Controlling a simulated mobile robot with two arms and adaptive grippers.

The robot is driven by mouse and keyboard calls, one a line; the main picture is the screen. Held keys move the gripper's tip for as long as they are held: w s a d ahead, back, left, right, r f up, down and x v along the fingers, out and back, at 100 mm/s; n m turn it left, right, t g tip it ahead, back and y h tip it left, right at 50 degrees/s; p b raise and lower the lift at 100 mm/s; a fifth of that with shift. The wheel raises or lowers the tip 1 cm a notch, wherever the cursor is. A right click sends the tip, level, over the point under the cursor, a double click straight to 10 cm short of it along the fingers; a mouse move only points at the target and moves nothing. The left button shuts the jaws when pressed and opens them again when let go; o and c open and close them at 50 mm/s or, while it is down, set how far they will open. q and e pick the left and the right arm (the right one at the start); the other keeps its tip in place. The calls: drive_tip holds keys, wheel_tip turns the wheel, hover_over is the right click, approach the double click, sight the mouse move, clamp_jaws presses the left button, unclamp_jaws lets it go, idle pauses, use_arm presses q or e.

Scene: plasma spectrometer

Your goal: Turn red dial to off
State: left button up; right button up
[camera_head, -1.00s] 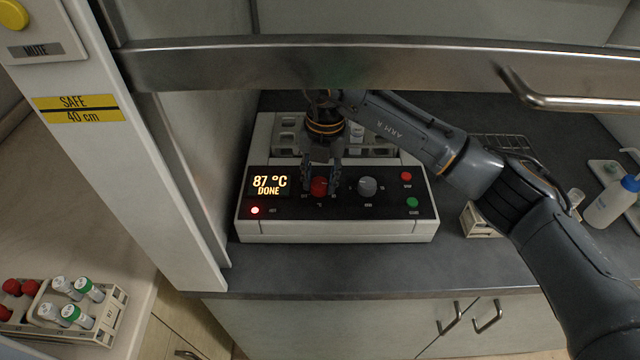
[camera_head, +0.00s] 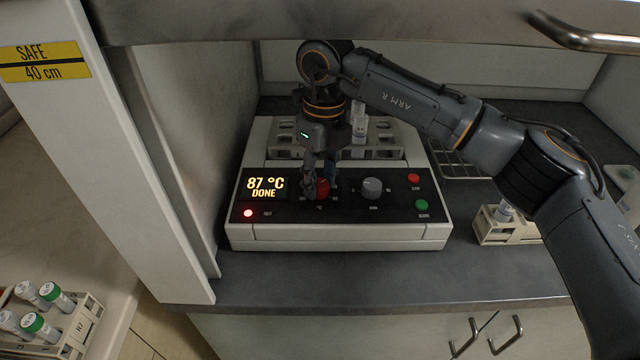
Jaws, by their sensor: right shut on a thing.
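The red dial (camera_head: 323,188) sits on the black front panel of the white heating unit (camera_head: 340,237), between the lit display (camera_head: 265,187) and a grey dial (camera_head: 372,188). The display reads 87 °C DONE, and a red lamp (camera_head: 248,213) glows below it. My right gripper (camera_head: 320,188) reaches down from above and is shut on the red dial, with its fingers on either side. The fingers partly hide the dial, and I cannot read its setting. My left gripper is not in view.
Red (camera_head: 413,178) and green (camera_head: 421,205) buttons are at the panel's right. The raised sash (camera_head: 400,22) crosses the top. A small rack (camera_head: 490,228) stands right of the unit, and a tube rack (camera_head: 75,335) is at lower left. The counter front is clear.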

drive_tip(key=n+b, duration=0.1)
drive_tip(key=n, duration=0.2)
drive_tip(key=shift+f+n, duration=0.15)
drive_tip(key=shift+n, duration=0.25)
drive_tip(key=n, duration=0.3)
drive_tip(key=shift+n+b, duration=0.3)
drive_tip(key=shift+b, duration=0.05)
drive_tip(key=n, duration=0.4)
drive_tip(key=shift+n+h, duration=0.3)
drive_tip(key=n, duration=0.4)
drive_tip(key=shift+a+n, duration=0.1)
drive_tip(key=shift+n, duration=0.2)
drive_tip(key=n, duration=1.3)
drive_tip(key=shift+s+t, duration=0.1)
drive_tip(key=shift+t, duration=0.2)
drive_tip(key=shift+n, duration=2)
